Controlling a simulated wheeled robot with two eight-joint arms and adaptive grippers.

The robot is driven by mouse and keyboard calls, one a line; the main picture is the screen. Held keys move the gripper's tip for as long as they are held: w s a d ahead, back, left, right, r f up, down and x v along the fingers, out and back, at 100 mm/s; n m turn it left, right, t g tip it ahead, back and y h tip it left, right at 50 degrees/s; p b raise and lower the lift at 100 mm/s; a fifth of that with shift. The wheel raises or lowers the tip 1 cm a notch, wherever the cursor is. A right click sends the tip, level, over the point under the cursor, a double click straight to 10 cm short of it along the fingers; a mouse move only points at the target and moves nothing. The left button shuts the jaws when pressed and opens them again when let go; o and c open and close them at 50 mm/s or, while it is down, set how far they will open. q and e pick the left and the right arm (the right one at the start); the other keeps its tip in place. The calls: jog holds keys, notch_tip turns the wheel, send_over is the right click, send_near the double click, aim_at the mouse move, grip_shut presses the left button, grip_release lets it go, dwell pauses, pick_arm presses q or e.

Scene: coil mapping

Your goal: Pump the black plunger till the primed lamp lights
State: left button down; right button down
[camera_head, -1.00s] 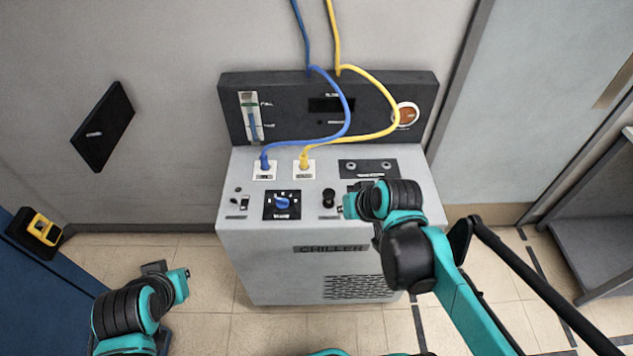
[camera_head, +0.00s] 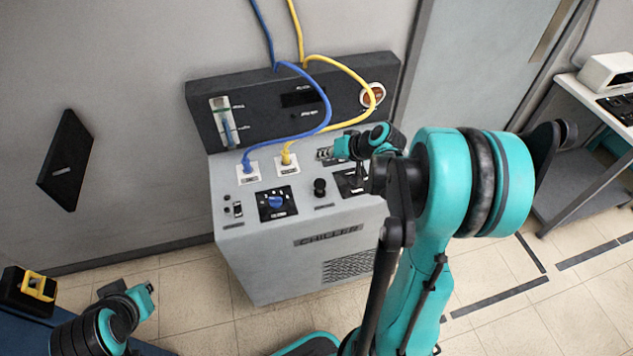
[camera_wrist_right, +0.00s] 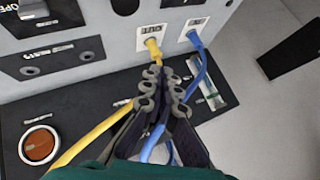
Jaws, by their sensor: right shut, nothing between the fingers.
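The black plunger (camera_head: 319,187) stands upright on the grey chiller's top (camera_head: 232,178), right of the blue selector knob. A black knob at the top edge of the right wrist view (camera_wrist_right: 125,5), cut off, appears to be it. My right gripper (camera_head: 326,154) is shut and empty, behind the plunger in the head view; its fingertips (camera_wrist_right: 163,76) overlap the yellow cable in the wrist view, contact unclear. A round orange-red lamp (camera_head: 373,95) sits on the back panel; I cannot read whether it is the primed one. My left gripper (camera_head: 143,298) is at lower left, finger state unclear.
Yellow (camera_head: 340,72) and blue (camera_head: 322,108) cables arch over the back panel (camera_head: 250,92) to sockets behind the plunger. A gauge (camera_head: 222,122) is at the panel's left. A side table (camera_head: 585,110) stands at right.

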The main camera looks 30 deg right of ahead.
aim_at(321, 183)
jog(key=shift+f, duration=0.1)
notch_tip(321, 183, down, 9)
jog(key=b, duration=0.7)
jog(key=shift+r, duration=0.2)
dwell(1.1)
jog(key=shift+f+b, duration=0.45)
jog(key=shift+b, duration=0.1)
jog(key=shift+f+b, duration=1.35)
jog(key=shift+f, duration=0.15)
dwell(1.1)
jog(key=shift+r, duration=0.15)
jog(key=shift+r+p, duration=1.5)
jog(key=shift+r, duration=0.35)
